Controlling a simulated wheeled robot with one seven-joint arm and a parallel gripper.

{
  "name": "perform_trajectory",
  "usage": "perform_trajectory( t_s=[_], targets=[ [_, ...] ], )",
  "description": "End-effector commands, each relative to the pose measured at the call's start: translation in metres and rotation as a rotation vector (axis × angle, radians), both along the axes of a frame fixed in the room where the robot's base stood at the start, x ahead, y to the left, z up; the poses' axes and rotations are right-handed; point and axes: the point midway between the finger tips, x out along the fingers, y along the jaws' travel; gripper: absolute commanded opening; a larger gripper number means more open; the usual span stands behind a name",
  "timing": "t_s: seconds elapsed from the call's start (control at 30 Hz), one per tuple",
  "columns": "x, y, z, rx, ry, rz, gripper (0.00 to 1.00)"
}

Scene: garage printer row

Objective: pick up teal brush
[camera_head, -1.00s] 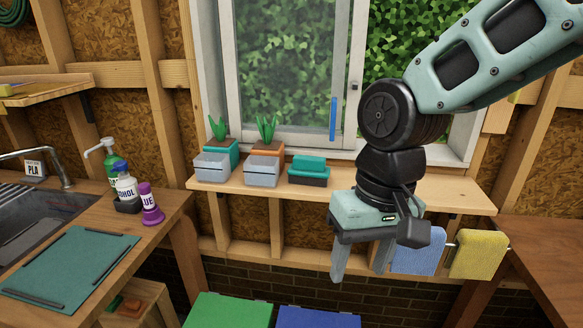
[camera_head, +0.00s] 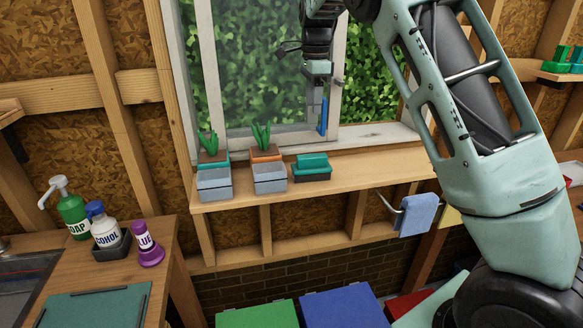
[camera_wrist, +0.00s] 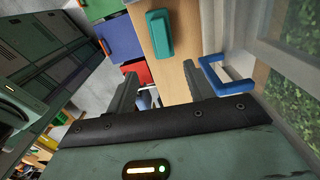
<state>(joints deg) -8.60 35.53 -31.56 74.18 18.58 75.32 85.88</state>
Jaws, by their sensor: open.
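The teal brush (camera_head: 312,162) lies on the wooden window shelf, teal on top with a dark underside, right of the two potted plants. It also shows in the wrist view (camera_wrist: 159,33), beyond my fingertips. My gripper (camera_head: 317,117) is high in front of the window, above the brush and apart from it. In the wrist view the fingers (camera_wrist: 160,80) are spread and nothing is between them.
A blue window handle (camera_head: 323,117) is close beside my gripper; it also shows right of the fingers in the wrist view (camera_wrist: 228,82). Two planters (camera_head: 214,183) (camera_head: 270,178) stand left of the brush. The shelf (camera_head: 370,162) is bare to its right.

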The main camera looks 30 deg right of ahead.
Motion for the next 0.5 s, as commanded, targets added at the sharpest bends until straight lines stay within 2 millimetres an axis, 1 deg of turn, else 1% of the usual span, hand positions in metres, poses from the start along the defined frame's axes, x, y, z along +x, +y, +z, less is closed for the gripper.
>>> perform_trajectory(
  t_s=[0.07, 0.17, 0.5],
  targets=[
    [0.001, -0.004, -0.003, -0.004, 0.003, -0.02, 0.53],
    [0.001, -0.004, -0.016, -0.005, 0.005, -0.022, 0.53],
    [0.0, -0.003, -0.085, -0.003, 0.006, -0.019, 0.53]
  ],
)
